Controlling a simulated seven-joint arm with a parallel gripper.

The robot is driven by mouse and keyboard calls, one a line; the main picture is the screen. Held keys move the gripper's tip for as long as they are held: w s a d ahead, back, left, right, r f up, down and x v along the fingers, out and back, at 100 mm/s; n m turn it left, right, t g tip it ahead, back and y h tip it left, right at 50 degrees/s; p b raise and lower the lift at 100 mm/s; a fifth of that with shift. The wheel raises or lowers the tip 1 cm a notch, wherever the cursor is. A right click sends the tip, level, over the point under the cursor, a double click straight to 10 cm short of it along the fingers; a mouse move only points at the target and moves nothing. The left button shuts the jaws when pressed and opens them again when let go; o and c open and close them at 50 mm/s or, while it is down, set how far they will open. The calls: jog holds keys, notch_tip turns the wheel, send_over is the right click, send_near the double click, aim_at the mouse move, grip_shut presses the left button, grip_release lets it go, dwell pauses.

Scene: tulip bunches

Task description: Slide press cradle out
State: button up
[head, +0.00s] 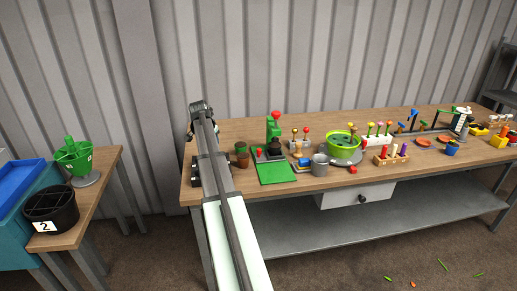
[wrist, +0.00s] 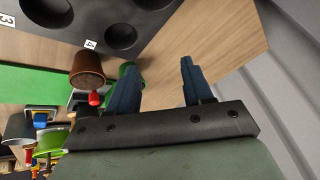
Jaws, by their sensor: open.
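A green press (head: 273,130) with a red knob on top stands on the long bench, right of my arm. A dark piece (head: 275,147) sits low at its front; I cannot tell for sure whether it is the cradle. A red knob (wrist: 95,98) shows low in the wrist view, beside a dark part, partly covered by other things. My gripper (wrist: 160,80) is open and empty, with bare wood behind its two blue fingers. In the head view my arm reaches over the bench's left end, and the fingers cannot be made out.
A black block with round holes (wrist: 120,37) lies near my fingers. A brown pot (wrist: 87,70) and a green pot (wrist: 130,72) stand beside it. A green mat (head: 277,172) lies before the press. A grey cup (head: 320,165) and green bowl (head: 343,147) stand to the right.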

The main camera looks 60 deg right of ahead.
jog(key=g, duration=0.2)
send_near(259, 149)
jog(key=v, duration=0.5)
jog(key=shift+n, duration=0.3)
jog(key=x, duration=1.3)
jog(key=shift+d+f, duration=0.2)
jog(key=shift+f, duration=0.1)
grip_shut()
